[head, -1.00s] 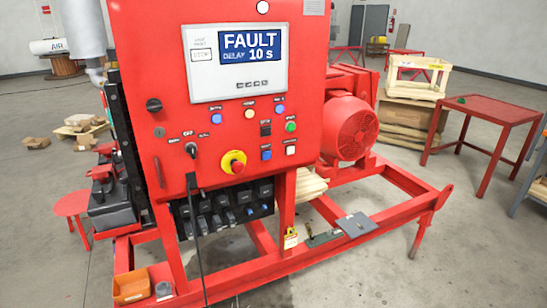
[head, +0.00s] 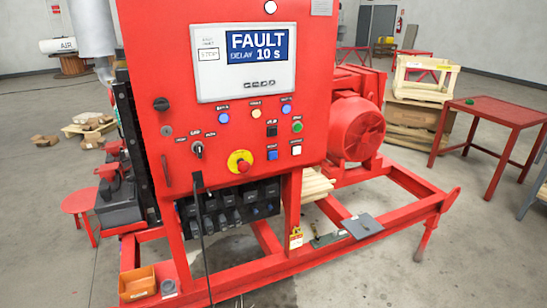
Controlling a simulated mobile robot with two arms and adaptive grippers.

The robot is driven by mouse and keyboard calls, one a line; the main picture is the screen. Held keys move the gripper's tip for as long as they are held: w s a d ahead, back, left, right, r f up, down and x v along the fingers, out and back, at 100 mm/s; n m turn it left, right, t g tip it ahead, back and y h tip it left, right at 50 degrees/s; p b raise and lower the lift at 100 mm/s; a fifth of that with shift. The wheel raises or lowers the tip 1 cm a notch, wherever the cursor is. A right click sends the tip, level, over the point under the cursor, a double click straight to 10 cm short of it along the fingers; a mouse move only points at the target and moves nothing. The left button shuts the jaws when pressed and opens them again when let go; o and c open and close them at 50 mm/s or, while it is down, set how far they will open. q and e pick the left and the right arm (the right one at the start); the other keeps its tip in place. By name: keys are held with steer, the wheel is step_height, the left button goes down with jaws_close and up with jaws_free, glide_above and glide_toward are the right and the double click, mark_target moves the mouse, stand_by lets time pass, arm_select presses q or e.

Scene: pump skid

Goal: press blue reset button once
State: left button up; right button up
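A red control panel (head: 200,125) stands at centre left, its face towards me. A square blue button (head: 272,155) sits low on it, right of the yellow-and-red emergency stop (head: 240,162); its label is too small to read. Two round blue buttons or lamps, one at the left (head: 224,118) and one at the right (head: 286,109), sit higher under the display. The display (head: 258,47) reads "FAULT DELAY 10 s". Neither of my grippers is in view, and nothing covers the buttons.
A white button (head: 296,150), a green button (head: 297,127) and a black switch (head: 272,131) are close to the square blue one. A red motor (head: 355,128) stands right of the panel. The red skid frame (head: 410,212) extends low in front. Open floor lies at the front right.

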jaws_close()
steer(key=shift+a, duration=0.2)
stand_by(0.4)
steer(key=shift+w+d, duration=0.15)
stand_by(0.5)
